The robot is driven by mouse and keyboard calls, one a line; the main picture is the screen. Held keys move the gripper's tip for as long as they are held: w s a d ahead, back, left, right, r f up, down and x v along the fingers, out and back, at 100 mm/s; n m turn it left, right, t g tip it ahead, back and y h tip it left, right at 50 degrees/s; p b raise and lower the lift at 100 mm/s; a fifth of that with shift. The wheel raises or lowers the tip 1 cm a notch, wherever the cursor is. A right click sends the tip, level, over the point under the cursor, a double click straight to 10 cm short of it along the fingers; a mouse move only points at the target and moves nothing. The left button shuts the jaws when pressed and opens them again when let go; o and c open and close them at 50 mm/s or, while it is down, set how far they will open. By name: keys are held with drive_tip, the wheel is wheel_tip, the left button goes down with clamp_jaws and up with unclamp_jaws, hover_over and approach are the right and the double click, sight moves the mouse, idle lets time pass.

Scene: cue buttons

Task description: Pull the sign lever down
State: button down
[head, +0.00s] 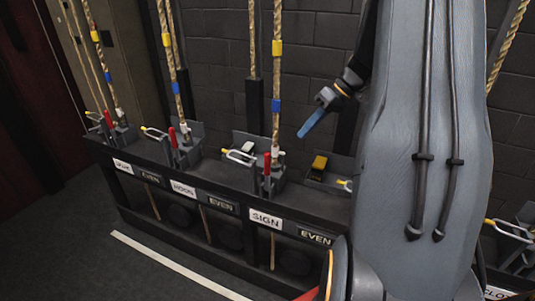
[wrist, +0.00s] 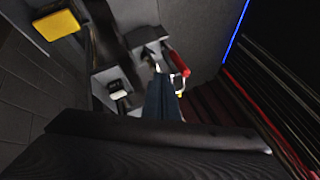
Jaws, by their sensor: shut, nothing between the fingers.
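The sign lever (head: 267,164) is a red handle standing upright on a rope lock above the white SIGN label (head: 265,219). A rope (head: 277,70) with yellow and blue bands runs up behind it. My gripper (head: 302,134) is shut and empty, with its blue fingers pointing down and left. In the head view it is above and to the right of the lever, apart from it. In the wrist view a red handle (wrist: 179,63), which looks like the sign lever, is just right of the fingertips (wrist: 160,78). I cannot tell the exact gap there.
More red levers stand left on the rail, including one (head: 172,138) above the MOON label (head: 183,188). A yellow block (head: 320,162) sits right of the sign lock. My arm hides part of the rail at right. A dark brick wall (head: 225,60) stands behind.

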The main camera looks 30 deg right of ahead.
drive_tip(key=shift+w+d+r, duration=0.15)
drive_tip(key=shift+d, duration=0.25)
drive_tip(key=shift+a, duration=0.1)
drive_tip(key=p, duration=0.5)
approach(267, 173)
drive_tip(key=w, duration=0.1)
drive_tip(key=w+f, duration=0.2)
drive_tip(key=shift+w+a, duration=0.15)
drive_tip(key=shift+a, duration=0.1)
drive_tip(key=shift+d, duration=0.1)
drive_tip(key=shift+b, duration=0.4)
